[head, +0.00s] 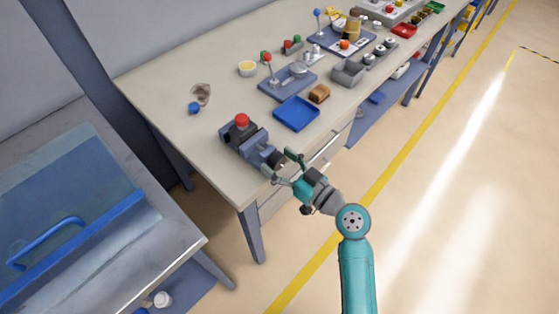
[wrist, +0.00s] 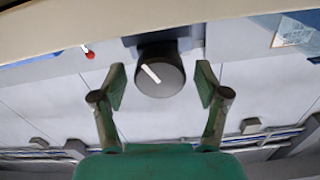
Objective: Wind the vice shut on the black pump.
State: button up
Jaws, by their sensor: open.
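The blue-grey vice (head: 258,148) sits at the near left edge of the bench. The black pump (head: 240,134), with a red cap (head: 242,119), stands upright between its jaws. I cannot tell whether the jaws touch it. The vice's dark round knob (wrist: 160,72) faces the wrist camera, with a white line slanting down to the right. My gripper (head: 281,164) is at the knob end of the vice, beyond the bench edge. In the wrist view my gripper (wrist: 161,84) is open, one finger on each side of the knob, with gaps on both sides.
A blue tray (head: 297,114) and a brown block (head: 319,94) lie right of the vice. A blue cap (head: 194,107) lies behind it. A fixture plate (head: 287,82) and grey bins (head: 348,73) stand farther along the bench (head: 165,85). The floor right of the bench is clear.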

jog(key=v, duration=1.2)
jog(key=x, duration=1.2)
dwell(0.4)
jog(key=c, duration=1.2)
